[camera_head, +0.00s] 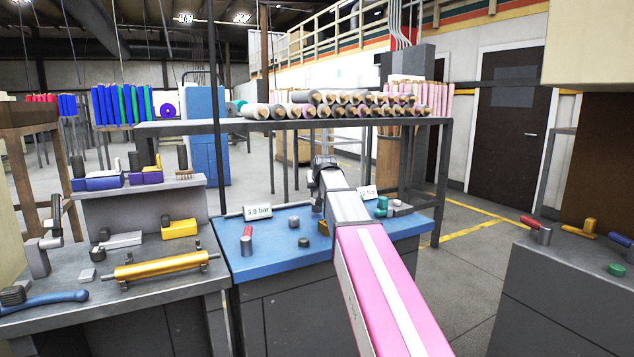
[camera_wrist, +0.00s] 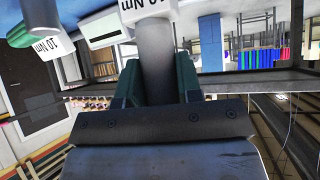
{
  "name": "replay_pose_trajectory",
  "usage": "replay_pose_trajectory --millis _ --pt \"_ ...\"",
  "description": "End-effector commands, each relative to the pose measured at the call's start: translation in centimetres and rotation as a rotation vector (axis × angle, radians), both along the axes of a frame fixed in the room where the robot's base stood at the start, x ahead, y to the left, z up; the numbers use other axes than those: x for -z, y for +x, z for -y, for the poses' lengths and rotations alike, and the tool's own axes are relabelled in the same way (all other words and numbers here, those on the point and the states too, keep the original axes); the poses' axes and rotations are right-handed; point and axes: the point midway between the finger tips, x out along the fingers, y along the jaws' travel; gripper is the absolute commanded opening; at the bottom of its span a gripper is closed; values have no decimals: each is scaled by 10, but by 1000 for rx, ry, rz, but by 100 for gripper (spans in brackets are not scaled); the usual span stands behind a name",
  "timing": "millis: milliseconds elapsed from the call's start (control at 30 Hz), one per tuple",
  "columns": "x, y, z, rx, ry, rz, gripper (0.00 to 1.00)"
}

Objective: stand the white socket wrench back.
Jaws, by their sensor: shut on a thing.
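My gripper (camera_wrist: 157,82) is shut on a pale grey-white cylindrical shaft, which I take to be the white socket wrench (camera_wrist: 154,45). The dark green fingers sit on either side of it. The wrench's far end runs out past the top of the wrist view, so its whole shape is hidden. In the head view my gripper (camera_head: 323,168) is above the back of the blue-topped bench (camera_head: 280,262), and the wrench is mostly hidden by it. I cannot tell whether the wrench touches the bench.
A "3.9 bar" card (camera_head: 257,212) and an Nm card (camera_head: 366,192) stand on the bench. A red-topped piece (camera_head: 246,238), a grey knob (camera_head: 294,221) and a teal piece (camera_head: 381,204) are near. A rack of rolls (camera_head: 300,124) is behind.

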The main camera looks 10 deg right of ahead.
Motion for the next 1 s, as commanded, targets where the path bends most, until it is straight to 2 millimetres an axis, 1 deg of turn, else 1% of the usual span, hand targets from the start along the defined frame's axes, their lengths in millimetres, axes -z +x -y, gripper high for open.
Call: replay_pose_trajectory --millis 167,567,1000 --pt "7 0 0 0 0 1 0" --pt "8 0 0 0 0 1 0" --pt "13 0 0 0 0 1 0"
